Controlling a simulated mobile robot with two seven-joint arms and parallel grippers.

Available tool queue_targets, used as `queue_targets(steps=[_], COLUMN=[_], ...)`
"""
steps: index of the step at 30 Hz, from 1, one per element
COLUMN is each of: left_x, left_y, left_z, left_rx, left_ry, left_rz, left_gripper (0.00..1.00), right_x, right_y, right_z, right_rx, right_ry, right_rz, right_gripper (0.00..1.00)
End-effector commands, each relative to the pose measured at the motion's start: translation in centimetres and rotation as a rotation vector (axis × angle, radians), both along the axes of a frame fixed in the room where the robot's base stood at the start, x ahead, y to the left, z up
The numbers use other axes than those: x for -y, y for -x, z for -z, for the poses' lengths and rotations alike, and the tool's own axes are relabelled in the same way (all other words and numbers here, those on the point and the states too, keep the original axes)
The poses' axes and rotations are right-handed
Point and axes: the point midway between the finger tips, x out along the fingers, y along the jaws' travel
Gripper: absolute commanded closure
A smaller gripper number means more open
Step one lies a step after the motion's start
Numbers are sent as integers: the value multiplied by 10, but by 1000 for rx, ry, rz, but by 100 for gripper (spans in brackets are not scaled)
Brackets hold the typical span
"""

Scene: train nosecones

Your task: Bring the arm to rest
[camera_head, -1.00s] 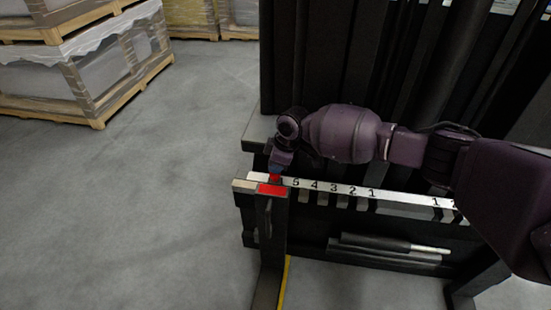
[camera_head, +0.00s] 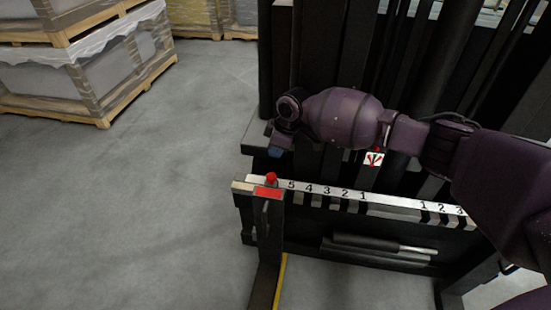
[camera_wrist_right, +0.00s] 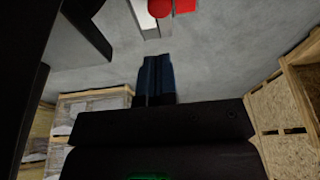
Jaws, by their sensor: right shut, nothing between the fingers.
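My right arm (camera_head: 345,118) reaches in from the right in the head view. Its gripper (camera_head: 275,151) hangs above the left end of the numbered rail, apart from it. In the right wrist view the dark blue fingers (camera_wrist_right: 155,78) are together with nothing between them. A red knob (camera_head: 271,178) stands on the rail's left end, just below the gripper. It also shows at the top of the right wrist view (camera_wrist_right: 160,8). My left gripper is in neither view.
The white rail (camera_head: 400,210) with black numbers runs across a black rack (camera_head: 250,150). A post with a red top plate (camera_head: 268,193) stands at its left end. Wrapped goods on wooden pallets (camera_head: 100,75) stand at the back left. The grey floor on the left is clear.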

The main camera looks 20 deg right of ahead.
Motion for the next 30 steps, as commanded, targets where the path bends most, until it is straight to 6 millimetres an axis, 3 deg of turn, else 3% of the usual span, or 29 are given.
queue_targets(steps=[1,6,14,23,30], left_x=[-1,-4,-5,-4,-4], left_y=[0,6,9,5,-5], left_z=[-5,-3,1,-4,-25], left_rx=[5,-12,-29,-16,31], left_ry=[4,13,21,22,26], left_rz=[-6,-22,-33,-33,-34], left_gripper=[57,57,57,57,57], right_x=[3,8,13,7,-19], right_y=[0,4,7,17,67], right_z=[-18,-41,-52,-43,-4], right_rx=[10,8,1,8,61], right_ry=[0,-2,1,-10,-70], right_rz=[0,-1,0,1,26], right_gripper=[100,100,100,100,100])
